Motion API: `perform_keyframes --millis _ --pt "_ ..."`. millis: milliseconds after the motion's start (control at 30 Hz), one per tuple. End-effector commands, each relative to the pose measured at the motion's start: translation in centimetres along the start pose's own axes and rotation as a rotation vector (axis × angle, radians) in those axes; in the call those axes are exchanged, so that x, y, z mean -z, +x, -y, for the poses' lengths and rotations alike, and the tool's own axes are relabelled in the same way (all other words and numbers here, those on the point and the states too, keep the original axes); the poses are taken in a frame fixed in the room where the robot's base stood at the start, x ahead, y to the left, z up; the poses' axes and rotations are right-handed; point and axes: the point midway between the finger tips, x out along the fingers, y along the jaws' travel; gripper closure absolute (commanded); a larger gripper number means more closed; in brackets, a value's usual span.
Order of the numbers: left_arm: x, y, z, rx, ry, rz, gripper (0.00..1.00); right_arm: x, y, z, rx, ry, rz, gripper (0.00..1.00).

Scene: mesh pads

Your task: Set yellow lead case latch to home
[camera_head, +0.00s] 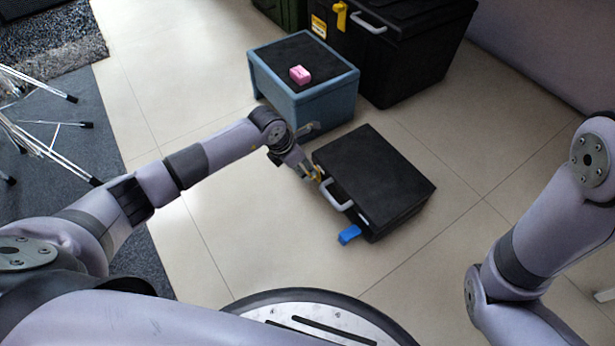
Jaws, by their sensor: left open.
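A black case (385,178) lies flat on the tiled floor. On its left-facing front side are a grey handle (334,197), a yellow latch (318,174) at the far end and a blue latch (349,235) at the near end. The blue latch sticks outward from the case. My left gripper (311,175) is open at the yellow latch, and its fingers partly cover it. I cannot tell whether they touch it or how the latch is set. My right arm (540,235) is at the right, with its gripper out of view.
Behind the case stands a blue-grey box (325,95) with a dark top and a pink block (300,75) on it. A larger black case (420,50) with another yellow latch (340,15) stands behind. Metal stand legs (50,150) are at the left. Floor in front is clear.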

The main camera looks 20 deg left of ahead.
Motion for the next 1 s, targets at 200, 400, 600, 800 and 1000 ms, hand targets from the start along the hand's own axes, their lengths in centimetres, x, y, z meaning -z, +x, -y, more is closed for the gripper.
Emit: perform_keyframes --millis 200,400,600,800,1000 --pt "0.1 3.8 0.0 0.0 -0.001 0.001 0.57 1.2 -1.9 0.6 0.005 -0.002 -0.012 0.6" --pt "0.0 4.8 0.0 0.0 -0.001 0.0 0.57 1.4 -2.5 0.7 0.005 -0.002 -0.012 0.6" --pt "0.0 4.9 0.0 0.0 -0.001 0.0 0.57 1.4 -2.4 0.7 0.005 -0.002 -0.012 0.6" --pt "0.0 4.9 0.0 0.0 -0.001 0.0 0.63 1.4 -2.4 0.7 0.006 -0.002 -0.013 0.6" --pt "0.0 4.9 0.0 0.0 -0.001 0.0 0.77 1.4 -2.4 0.7 0.006 -0.001 -0.013 0.6"
